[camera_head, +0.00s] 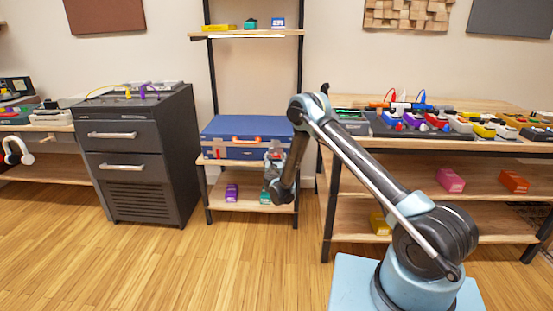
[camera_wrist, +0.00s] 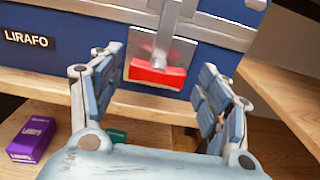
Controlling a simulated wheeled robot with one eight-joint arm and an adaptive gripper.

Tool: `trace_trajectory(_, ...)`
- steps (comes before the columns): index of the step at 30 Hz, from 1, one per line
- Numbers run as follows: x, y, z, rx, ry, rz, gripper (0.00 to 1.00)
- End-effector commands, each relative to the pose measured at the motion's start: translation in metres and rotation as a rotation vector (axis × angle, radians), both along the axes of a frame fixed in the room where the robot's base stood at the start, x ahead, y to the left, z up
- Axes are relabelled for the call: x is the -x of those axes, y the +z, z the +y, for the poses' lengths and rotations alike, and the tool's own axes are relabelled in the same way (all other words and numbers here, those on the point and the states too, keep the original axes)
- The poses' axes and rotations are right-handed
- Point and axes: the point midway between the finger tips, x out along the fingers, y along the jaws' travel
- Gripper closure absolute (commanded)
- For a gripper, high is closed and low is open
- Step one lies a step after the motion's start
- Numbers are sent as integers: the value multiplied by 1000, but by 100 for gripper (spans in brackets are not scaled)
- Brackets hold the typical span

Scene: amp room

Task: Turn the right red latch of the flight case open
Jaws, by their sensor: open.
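The blue flight case (camera_head: 225,127) sits closed on a wooden shelf, and its front fills the top of the wrist view (camera_wrist: 88,38). The right red latch (camera_wrist: 155,76) is on a metal plate on the case front, with its red bar lying roughly level, slightly tilted in the picture. My gripper (camera_head: 273,172) is in front of the right part of the case. In the wrist view my gripper (camera_wrist: 160,66) is open, with one finger on each side of the latch. I cannot tell whether either finger touches it.
A purple box (camera_wrist: 32,139) and a green box (camera_head: 265,197) lie on the shelf below. A dark drawer cabinet (camera_head: 142,150) stands at left. A table of pedals (camera_head: 440,143) stands at right. The floor in front is clear.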

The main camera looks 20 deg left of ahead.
Motion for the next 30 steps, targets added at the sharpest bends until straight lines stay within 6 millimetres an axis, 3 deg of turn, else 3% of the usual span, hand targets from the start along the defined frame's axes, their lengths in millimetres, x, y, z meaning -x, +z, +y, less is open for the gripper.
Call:
trace_trajectory(12,2,0,10,0,9,0,30)
trace_trajectory(13,2,0,11,0,9,0,32)
trace_trajectory(18,3,0,12,0,10,0,71)
trace_trajectory(19,3,0,12,0,10,0,74)
trace_trajectory(30,3,0,12,-37,10,9,74)
